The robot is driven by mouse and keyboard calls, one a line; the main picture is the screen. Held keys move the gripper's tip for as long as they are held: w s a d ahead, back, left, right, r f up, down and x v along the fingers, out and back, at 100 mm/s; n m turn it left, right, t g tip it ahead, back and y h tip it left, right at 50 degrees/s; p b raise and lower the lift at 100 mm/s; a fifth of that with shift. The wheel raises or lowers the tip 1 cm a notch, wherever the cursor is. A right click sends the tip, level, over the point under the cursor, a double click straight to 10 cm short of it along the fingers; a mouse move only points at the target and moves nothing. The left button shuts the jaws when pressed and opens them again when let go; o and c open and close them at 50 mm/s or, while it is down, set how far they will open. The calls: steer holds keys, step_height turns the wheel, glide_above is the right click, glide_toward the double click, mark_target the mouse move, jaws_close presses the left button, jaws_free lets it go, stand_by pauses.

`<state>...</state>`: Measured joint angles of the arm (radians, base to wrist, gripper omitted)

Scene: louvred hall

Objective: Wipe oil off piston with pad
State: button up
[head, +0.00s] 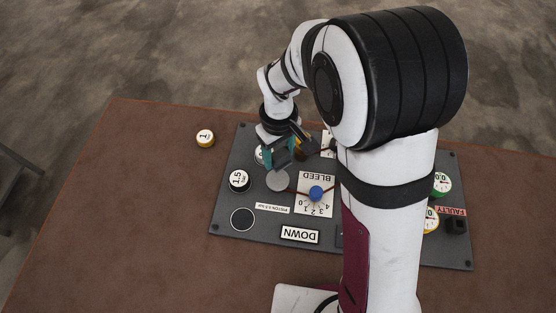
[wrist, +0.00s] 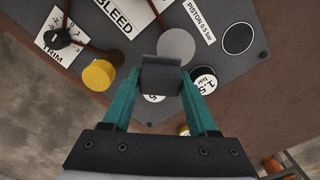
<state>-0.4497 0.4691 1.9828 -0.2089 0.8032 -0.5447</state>
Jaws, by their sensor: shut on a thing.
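The piston is a plain grey disc (head: 278,181) on the dark panel, beside the label "PISTON 0.5 bar". It also shows in the wrist view (wrist: 177,44). I cannot make out oil on it. My gripper (head: 282,152) has teal fingers and is shut on a dark grey block, which looks like the pad (wrist: 160,74). In the wrist view the pad sits between the fingertips (wrist: 160,90), its far edge close to the piston's near edge. I cannot tell whether they touch. The pad hides part of a white-faced disc behind it.
The panel (head: 225,205) carries a "1.5" weight (head: 239,180), an empty dark round spot (head: 242,219), a blue BLEED knob (head: 316,193) and a DOWN sign (head: 300,236). A yellow-rimmed "1" weight (head: 205,138) lies on the brown table. My arm hides the panel's right middle.

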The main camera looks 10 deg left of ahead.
steer(key=shift+r, duration=2.7)
